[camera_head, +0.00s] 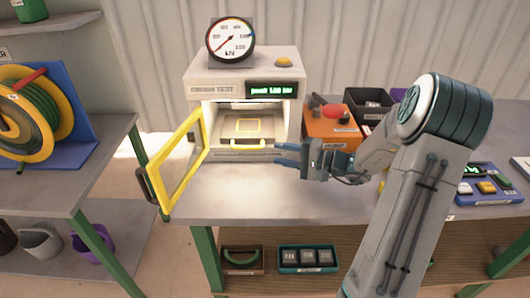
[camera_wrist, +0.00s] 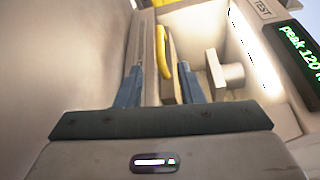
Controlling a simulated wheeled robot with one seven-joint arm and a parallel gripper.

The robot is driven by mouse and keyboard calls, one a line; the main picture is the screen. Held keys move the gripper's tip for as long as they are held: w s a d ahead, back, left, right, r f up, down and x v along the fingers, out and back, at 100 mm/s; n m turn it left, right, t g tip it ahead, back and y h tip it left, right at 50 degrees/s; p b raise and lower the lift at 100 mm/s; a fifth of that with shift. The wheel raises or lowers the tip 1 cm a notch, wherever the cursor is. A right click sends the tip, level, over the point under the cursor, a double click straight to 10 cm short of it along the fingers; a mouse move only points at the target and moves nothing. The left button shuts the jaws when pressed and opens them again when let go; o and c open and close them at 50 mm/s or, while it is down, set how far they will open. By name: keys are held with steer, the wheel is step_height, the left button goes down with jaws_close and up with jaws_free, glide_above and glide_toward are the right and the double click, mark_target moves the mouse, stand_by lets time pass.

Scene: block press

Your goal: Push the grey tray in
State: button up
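The press (camera_head: 215,88) stands at the back of the bench with its chamber open at the front. The grey tray (camera_head: 248,138) is at the chamber mouth, with a yellow square marked inside it and a yellow handle (camera_head: 248,147) along its front. My gripper (camera_head: 276,154) is just right of the handle, its two blue fingers apart. In the wrist view my gripper (camera_wrist: 160,80) is open, and the yellow handle (camera_wrist: 163,52) and tray front (camera_wrist: 172,72) appear in the gap between the fingers. Contact with either finger cannot be told. No block is visible in the tray.
The yellow-framed door (camera_head: 160,185) is swung open to the left. A round gauge (camera_head: 231,40) and a lit display (camera_head: 271,89) are on the press. An orange box (camera_head: 331,127) and dark bin (camera_head: 370,108) stand to the right. The bench front (camera_head: 240,190) is clear.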

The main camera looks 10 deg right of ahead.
steer(key=shift+v, duration=1.85)
steer(key=shift+c, duration=0.3)
